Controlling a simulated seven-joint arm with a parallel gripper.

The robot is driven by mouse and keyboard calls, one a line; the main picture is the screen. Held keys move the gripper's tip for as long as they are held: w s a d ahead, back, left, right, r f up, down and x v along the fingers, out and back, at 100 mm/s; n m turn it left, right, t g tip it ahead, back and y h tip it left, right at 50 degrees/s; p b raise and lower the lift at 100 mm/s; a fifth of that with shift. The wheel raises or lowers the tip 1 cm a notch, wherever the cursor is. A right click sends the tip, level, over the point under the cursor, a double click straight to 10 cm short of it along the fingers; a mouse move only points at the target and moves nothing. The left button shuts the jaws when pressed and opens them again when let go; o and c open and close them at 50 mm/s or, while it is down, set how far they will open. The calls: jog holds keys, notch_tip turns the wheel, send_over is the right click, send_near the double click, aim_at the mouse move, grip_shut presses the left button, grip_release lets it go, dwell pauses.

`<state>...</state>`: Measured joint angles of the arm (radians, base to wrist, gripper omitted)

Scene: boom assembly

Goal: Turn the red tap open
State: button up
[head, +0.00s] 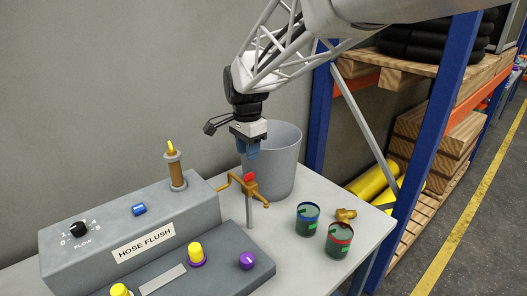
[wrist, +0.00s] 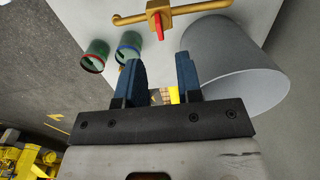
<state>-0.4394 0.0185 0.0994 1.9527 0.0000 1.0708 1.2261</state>
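The tap has a brass body (head: 252,189) on a thin grey post and a small red handle (head: 250,177) on top. It stands on the bench in front of the grey bucket. In the wrist view the red handle (wrist: 158,26) shows at the top, beyond the fingertips. My gripper (head: 251,152) points down above the tap, apart from the handle. In the wrist view its two blue fingers (wrist: 160,68) are spread with nothing between them.
A grey bucket (head: 285,160) stands close behind the tap. A blue-rimmed cup (head: 307,219), a red-rimmed cup (head: 339,240) and a brass fitting (head: 346,214) are at right. The "HOSE FLUSH" panel (head: 110,245) with knobs fills the left.

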aim_at(249, 174)
jog(key=shift+f, duration=0.15)
jog(key=shift+f, duration=3.75)
grip_shut()
